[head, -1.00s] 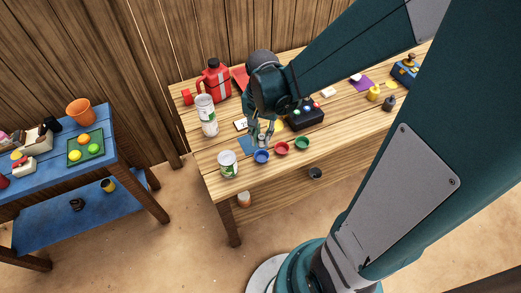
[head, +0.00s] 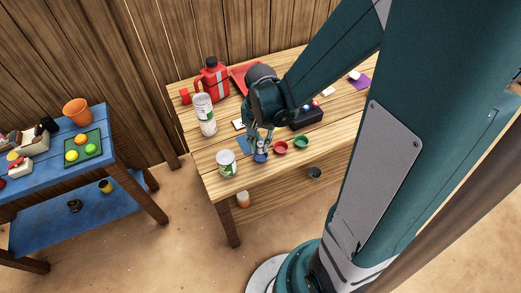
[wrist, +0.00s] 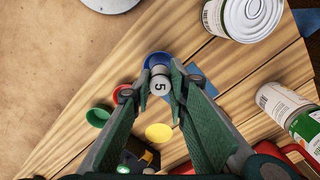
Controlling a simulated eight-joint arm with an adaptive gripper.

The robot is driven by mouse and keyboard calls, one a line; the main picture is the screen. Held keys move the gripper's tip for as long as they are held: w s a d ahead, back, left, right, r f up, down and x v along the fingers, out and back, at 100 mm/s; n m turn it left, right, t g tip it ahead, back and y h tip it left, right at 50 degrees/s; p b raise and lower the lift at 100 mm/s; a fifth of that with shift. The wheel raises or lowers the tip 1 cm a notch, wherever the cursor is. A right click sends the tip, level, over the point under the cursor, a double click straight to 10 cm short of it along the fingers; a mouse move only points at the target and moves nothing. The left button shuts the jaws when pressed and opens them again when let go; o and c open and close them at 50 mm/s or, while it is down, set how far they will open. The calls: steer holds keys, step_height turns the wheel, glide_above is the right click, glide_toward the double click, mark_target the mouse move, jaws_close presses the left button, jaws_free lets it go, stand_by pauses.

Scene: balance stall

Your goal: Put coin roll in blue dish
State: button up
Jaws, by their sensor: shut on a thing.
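My gripper (head: 260,143) is shut on the coin roll, a small pale cylinder. The wrist view shows the coin roll (wrist: 160,84) marked with a "5", between the fingertips of my gripper (wrist: 160,76). The blue dish (head: 261,158) stands near the table's front edge, directly below my gripper in the head view. In the wrist view the blue dish (wrist: 156,59) shows just beyond the roll, which partly covers it. Whether the roll touches the dish I cannot tell.
A red dish (head: 280,147) and a green dish (head: 301,142) stand to the right. A white and green can (head: 226,163) stands close on the left, another can (head: 206,115) behind it. A blue sheet (head: 224,145) lies nearby. A black box (head: 307,118) stands behind the dishes.

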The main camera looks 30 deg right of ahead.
mark_target(261, 150)
steer(key=shift+f+b, duration=0.4)
steer(key=shift+f, duration=1.55)
steer(key=shift+f, duration=0.1)
steer(key=o, duration=1)
steer(key=shift+r+p, duration=1.25)
steer(key=shift+r, duration=4.9)
steer(key=shift+r, duration=0.1)
